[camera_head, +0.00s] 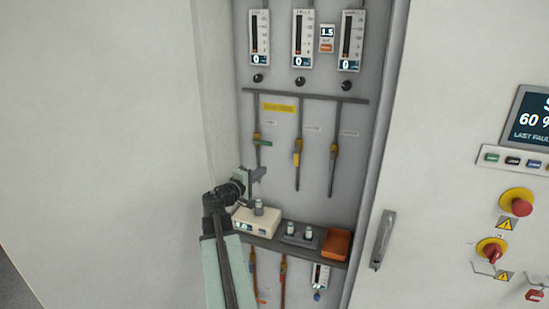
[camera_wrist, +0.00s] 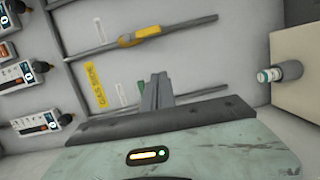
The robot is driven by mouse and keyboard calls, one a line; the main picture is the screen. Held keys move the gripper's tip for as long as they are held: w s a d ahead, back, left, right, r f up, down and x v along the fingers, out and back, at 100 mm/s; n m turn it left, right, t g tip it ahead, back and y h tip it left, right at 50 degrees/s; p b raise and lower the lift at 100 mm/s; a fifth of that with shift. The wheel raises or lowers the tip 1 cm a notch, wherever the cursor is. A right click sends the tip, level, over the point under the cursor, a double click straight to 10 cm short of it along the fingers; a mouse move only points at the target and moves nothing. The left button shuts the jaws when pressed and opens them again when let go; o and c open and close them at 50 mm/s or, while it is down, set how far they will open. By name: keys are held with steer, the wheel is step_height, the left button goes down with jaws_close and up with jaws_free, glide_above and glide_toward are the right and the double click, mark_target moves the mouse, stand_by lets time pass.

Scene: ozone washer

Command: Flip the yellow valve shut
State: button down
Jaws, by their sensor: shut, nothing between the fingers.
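The yellow valve (camera_head: 298,151) sits on the middle of three vertical pipes, its yellow handle lying along the pipe. In the wrist view, which is turned sideways, the yellow valve (camera_wrist: 138,37) is on the upper pipe, beyond my fingers. My gripper (camera_head: 259,172) is in front of the left pipe, below and left of the yellow valve. In the wrist view my gripper's fingers (camera_wrist: 157,90) are together, with nothing between them. They stand apart from the yellow valve and partly hide the left pipe and its green handle.
The green handle (camera_head: 264,142) on the left pipe sticks out crosswise, close above my gripper. A valve (camera_head: 334,152) sits on the right pipe. Below, a shelf (camera_head: 268,243) holds a white box (camera_head: 252,222), small bottles and an orange bin (camera_head: 337,244). Cabinet walls flank the recess.

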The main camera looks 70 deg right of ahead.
mark_target(297, 156)
steer(key=shift+s+d+r, duration=0.3)
steer(key=shift+d+r, duration=0.05)
steer(key=shift+r, duration=0.05)
steer(key=s+d, duration=0.6)
steer(key=d, duration=0.4)
